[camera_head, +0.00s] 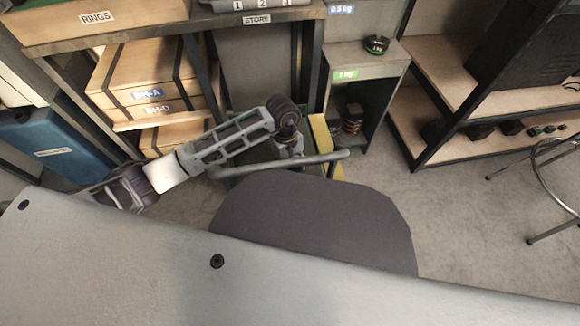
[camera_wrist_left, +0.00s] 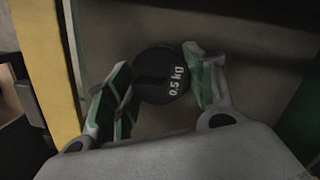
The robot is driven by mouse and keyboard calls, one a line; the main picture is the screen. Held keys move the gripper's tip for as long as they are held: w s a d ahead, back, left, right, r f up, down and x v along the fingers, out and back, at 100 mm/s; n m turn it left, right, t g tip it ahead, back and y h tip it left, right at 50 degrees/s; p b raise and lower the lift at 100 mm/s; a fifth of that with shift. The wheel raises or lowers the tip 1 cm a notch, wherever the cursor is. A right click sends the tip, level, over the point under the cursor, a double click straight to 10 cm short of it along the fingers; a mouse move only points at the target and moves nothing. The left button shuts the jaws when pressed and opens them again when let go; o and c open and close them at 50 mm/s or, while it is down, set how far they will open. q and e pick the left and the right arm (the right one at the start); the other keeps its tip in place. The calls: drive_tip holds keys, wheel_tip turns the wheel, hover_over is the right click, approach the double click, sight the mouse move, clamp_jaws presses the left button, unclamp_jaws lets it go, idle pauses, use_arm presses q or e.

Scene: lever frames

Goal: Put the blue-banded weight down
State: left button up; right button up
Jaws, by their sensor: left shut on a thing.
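My left gripper (camera_wrist_left: 160,84) is shut on a round black weight (camera_wrist_left: 163,72) marked "0.5 kg", seen from above between the fingers in the left wrist view. No blue band shows on it from this angle. A plain grey-brown surface lies behind or below the weight; I cannot tell whether they touch. In the head view my left arm reaches in from the left, and its wrist hides the fingers and the weight. A blue "0.5 kg" label (camera_head: 341,9) is on the shelf unit at the top. My right gripper is not in view.
A weight with a green band (camera_head: 377,45) stands on a shelf with a green "1 kg" label (camera_head: 345,74). A yellow strip (camera_head: 326,142) and a grey tube (camera_head: 335,156) are close to my left wrist. A stool (camera_head: 560,175) stands at the right; floor between is clear.

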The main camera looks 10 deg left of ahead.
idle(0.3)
use_arm(q)
drive_tip(key=o, duration=1.5)
drive_tip(key=shift+o, duration=0.2)
drive_tip(key=shift+r, duration=0.15)
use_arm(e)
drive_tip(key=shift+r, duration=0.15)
use_arm(q)
wheel_tip(320, 180, up, 12)
drive_tip(key=w+a+p, duration=0.1)
drive_tip(key=p, duration=0.3)
drive_tip(key=shift+a, duration=0.15)
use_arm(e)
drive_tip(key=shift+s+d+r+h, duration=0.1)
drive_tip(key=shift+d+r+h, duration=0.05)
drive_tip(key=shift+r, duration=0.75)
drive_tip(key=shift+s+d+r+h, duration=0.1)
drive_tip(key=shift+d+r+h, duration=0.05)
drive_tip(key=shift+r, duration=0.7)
use_arm(q)
drive_tip(key=shift+w, duration=0.1)
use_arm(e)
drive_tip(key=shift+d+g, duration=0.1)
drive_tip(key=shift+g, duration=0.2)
